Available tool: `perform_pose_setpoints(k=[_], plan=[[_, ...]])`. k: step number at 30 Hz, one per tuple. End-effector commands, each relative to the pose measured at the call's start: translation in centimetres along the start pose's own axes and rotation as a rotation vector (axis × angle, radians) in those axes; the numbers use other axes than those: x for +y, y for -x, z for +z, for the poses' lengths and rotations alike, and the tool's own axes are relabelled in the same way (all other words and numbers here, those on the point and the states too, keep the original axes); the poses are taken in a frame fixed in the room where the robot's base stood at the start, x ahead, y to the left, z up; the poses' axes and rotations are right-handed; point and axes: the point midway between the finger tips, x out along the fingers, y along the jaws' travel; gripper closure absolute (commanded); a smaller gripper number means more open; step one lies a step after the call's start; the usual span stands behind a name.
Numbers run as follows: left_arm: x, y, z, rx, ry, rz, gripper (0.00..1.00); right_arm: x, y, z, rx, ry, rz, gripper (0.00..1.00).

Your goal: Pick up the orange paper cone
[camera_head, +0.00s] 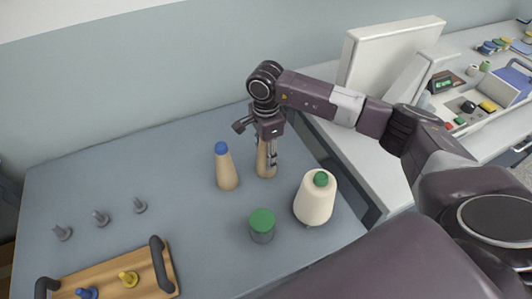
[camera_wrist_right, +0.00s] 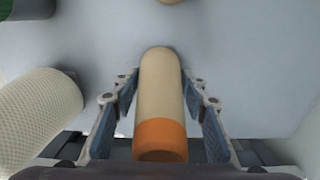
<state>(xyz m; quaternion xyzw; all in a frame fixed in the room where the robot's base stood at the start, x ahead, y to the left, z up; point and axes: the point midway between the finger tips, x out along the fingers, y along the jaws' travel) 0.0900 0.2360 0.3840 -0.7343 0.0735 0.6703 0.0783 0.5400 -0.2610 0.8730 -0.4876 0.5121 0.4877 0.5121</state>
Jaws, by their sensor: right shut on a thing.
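The orange paper cone, a tan cone with an orange end, shows in the right wrist view (camera_wrist_right: 160,136) between the two fingers. In the head view its tan body (camera_head: 262,165) is partly hidden behind my right gripper (camera_head: 269,165). The right gripper points down from above and is shut on this cone. The cone looks upright, with its base at or close to the blue-grey table top (camera_head: 190,220); I cannot tell whether it touches. My left gripper is not in view.
A blue-topped tan cone (camera_head: 226,170) stands just left of the held one. A green-topped cream cone (camera_head: 314,200) and a green-lidded grey cup (camera_head: 262,227) stand in front.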

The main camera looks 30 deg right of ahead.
Motion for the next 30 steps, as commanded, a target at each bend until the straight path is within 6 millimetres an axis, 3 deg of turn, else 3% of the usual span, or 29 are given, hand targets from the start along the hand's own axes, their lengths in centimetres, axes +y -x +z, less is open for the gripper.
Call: perform_pose_setpoints(k=[5,11,24,30], plan=[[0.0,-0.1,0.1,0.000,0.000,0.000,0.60,-0.1,0.5,0.0,0.000,0.000,-0.001,0.82],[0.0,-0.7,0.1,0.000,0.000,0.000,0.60,-0.1,2.7,-0.1,0.001,0.000,-0.004,0.82],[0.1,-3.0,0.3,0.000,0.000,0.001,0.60,-0.1,14.3,0.0,-0.001,0.000,-0.006,0.82],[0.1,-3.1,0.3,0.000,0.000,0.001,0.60,-0.1,18.3,0.0,0.001,-0.001,-0.003,0.82]])
